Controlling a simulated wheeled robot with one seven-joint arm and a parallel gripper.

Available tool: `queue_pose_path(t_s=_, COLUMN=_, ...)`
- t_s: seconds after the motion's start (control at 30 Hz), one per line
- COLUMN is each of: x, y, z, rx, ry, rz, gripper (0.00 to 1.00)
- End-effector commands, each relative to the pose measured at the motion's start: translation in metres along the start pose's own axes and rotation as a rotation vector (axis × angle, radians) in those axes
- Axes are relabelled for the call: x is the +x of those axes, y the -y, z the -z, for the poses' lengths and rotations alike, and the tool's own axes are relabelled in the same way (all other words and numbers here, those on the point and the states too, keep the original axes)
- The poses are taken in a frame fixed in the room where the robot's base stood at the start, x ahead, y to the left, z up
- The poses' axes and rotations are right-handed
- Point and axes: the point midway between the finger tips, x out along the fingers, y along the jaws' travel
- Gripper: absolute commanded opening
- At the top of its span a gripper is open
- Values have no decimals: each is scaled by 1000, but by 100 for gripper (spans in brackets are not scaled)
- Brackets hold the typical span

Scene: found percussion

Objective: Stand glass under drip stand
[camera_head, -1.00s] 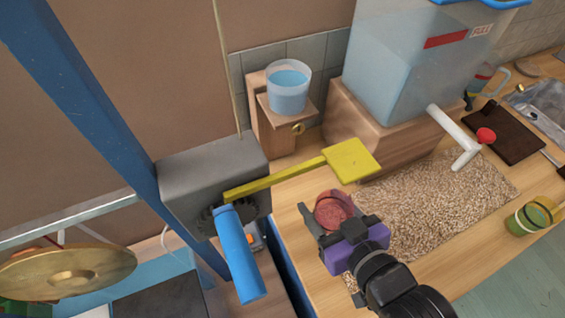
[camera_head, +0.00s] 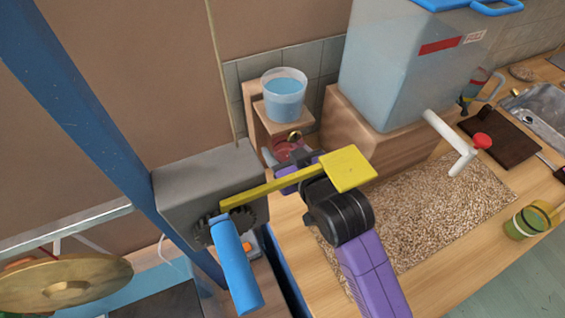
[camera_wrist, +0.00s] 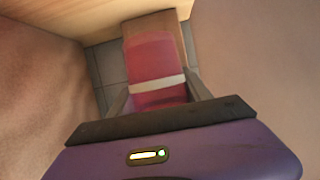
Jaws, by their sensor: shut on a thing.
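The red glass (camera_head: 287,150) is just below the brass tap of the drip stand, partly hidden by my gripper. My gripper (camera_head: 292,162) is shut on the glass from the near side; the yellow lever covers part of my wrist. In the wrist view the red glass (camera_wrist: 157,62), with a pale band, lies between my fingers (camera_wrist: 160,95). The wooden drip stand (camera_head: 262,122) carries a clear tub of blue water (camera_head: 285,95) and has a small brass tap (camera_head: 295,137). I cannot tell whether the glass touches the surface under it.
A yellow lever with a square paddle (camera_head: 348,168) extends from the grey box (camera_head: 205,188) above my wrist. A large water tank (camera_head: 395,75) on a wooden block stands right of the drip stand. A grain mat (camera_head: 440,205) covers the bench.

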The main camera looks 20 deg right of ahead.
Motion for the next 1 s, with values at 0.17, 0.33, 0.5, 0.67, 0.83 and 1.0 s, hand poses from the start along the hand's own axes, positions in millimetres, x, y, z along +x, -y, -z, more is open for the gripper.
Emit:
queue_pose_path(t_s=0.17, x=6, y=0, z=-22, rx=0, ry=6, rz=0, gripper=0)
queue_pose_path(t_s=0.33, x=12, y=0, z=-36, rx=0, ry=8, rz=0, gripper=0)
queue_pose_path(t_s=0.5, x=21, y=0, z=-55, rx=-1, ry=6, rz=-1, gripper=0)
queue_pose_path(t_s=0.67, x=25, y=0, z=-58, rx=-1, ry=3, rz=0, gripper=0)
queue_pose_path(t_s=0.83, x=25, y=0, z=-59, rx=0, ry=4, rz=0, gripper=0)
queue_pose_path(t_s=1.0, x=26, y=0, z=-62, rx=0, ry=6, rz=0, gripper=63)
